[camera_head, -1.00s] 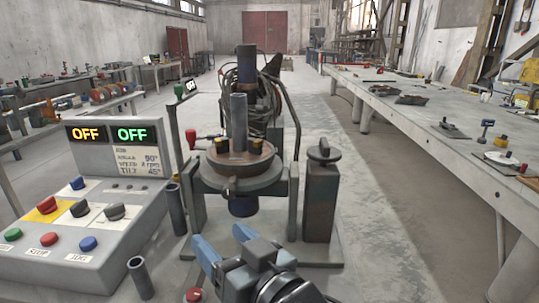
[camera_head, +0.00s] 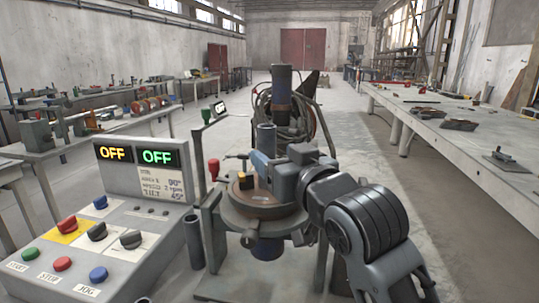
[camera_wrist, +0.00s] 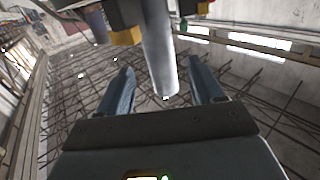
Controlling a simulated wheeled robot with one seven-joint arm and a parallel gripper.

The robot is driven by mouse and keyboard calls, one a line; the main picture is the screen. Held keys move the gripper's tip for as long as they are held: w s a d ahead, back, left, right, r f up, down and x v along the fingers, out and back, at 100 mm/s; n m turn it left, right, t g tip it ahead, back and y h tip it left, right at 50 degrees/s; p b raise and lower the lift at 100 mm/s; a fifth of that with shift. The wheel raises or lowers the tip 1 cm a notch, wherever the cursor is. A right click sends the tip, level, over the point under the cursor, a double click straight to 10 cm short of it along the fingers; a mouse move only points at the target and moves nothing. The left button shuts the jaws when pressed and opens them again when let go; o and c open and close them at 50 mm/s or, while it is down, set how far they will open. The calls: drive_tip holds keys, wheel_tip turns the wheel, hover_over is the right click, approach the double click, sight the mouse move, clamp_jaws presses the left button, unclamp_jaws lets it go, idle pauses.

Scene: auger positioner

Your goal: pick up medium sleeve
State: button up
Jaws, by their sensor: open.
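A grey upright tube (camera_head: 266,137), which may be the medium sleeve, stands on the round chuck plate (camera_head: 245,213) of the positioner. My gripper (camera_head: 259,158) is beside it at the plate, with its blue fingers partly hidden by the wrist. In the wrist view my gripper (camera_wrist: 161,64) is open, and the tube (camera_wrist: 159,50) shows between its two fingers, with clear gaps on both sides. Another grey tube (camera_head: 193,242) stands lower, between the control box and the positioner. The pictures do not settle which tube is the medium one.
The control box (camera_head: 100,250) stands at left. A red-knobbed lever (camera_head: 213,168) rises beside the plate. A long bench (camera_head: 480,135) is at right, with open floor before it.

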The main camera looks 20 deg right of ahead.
sight(271, 153)
drive_tip(key=shift+w+a+p, duration=0.1)
drive_tip(key=shift+w+p, duration=0.35)
drive_tip(key=shift+w, duration=1.95)
drive_tip(key=shift+c, duration=0.3)
